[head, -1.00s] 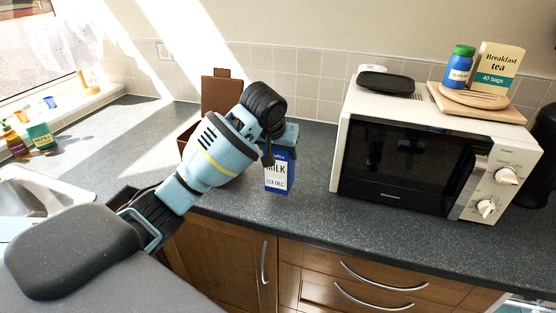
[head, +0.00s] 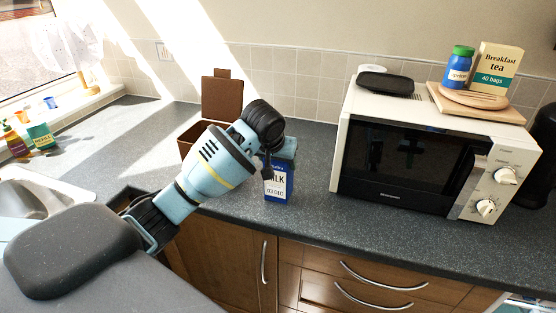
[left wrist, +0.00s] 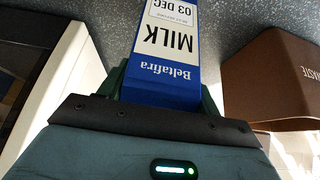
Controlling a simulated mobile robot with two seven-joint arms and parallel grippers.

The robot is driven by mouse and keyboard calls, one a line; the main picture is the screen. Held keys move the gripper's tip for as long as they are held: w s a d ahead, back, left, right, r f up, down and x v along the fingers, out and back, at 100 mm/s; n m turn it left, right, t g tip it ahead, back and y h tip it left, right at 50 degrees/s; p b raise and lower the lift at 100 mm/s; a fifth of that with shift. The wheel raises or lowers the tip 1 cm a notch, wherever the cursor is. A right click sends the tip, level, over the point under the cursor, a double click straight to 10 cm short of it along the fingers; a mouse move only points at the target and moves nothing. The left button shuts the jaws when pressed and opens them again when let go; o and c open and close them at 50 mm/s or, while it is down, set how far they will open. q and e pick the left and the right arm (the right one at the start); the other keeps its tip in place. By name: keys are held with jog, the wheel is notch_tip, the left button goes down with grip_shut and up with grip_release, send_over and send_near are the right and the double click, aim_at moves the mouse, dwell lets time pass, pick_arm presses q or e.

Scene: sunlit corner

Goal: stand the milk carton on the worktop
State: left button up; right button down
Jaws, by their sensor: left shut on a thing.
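The blue and white milk carton (head: 279,188) is upright over the front part of the grey worktop (head: 320,222), left of the microwave. My left gripper (head: 268,165) is shut on its upper part, and my wrist hides part of its left side. In the left wrist view the carton (left wrist: 168,62) shows its label upside down between the two dark green fingers. The carton's base is at or just above the worktop; I cannot tell if it touches. My right gripper is not in view.
A brown waste bin (head: 221,97) with its lid raised stands behind my left wrist. The white microwave (head: 475,192) is close on the right, with a board, tea box and blue jar on top. The sink (head: 30,190) is at the left. The worktop between carton and microwave is clear.

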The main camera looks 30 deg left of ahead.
pick_arm(q)
jog(key=o, duration=1.5)
jog(key=shift+r, duration=0.1)
jog(key=v, duration=1.2)
